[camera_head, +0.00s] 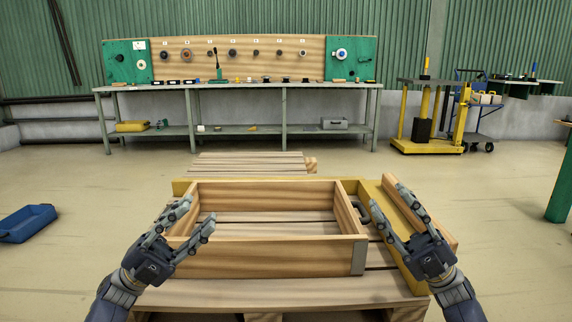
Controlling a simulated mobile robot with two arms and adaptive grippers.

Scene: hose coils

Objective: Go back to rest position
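My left gripper (187,219) is open and empty at the left end of a wooden frame box (267,261). Its fingers overlap the box's left side in the picture; I cannot tell whether they touch it. My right gripper (395,214) is open and empty to the right of the box, over a yellow beam (393,230). The box is open-topped and lies on a slatted wooden pallet (290,292). I see no coil inside it, only slats.
A second pallet (250,162) lies behind. A long green workbench (240,86) stands at the back wall. A yellow lift cart (428,146) stands at the back right. The floor on both sides is mostly clear.

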